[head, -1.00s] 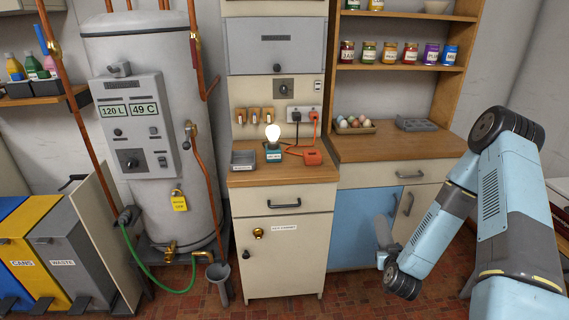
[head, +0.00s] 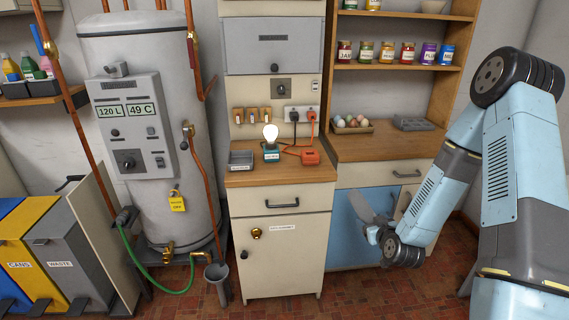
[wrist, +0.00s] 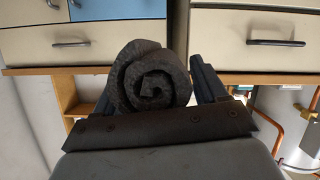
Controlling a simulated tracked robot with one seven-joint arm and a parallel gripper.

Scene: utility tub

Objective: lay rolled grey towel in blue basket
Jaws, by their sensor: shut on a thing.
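The rolled grey towel (wrist: 148,78) shows its spiral end in the wrist view, between the two dark fingers of my gripper (wrist: 155,92). My gripper is shut on it. In the head view the towel (head: 362,207) is a small grey shape sticking up and left from my gripper (head: 376,228), in front of the blue cabinet door. It is held in the air, tilted. My gripper partly hides its lower end. No blue basket is visible in either view.
A cream cabinet (head: 283,255) with a wooden top stands left of my gripper; a lamp (head: 271,140) and an orange device (head: 310,157) are on it. The wooden counter (head: 385,146) holds an egg tray (head: 352,125). Tiled floor (head: 365,285) is open below.

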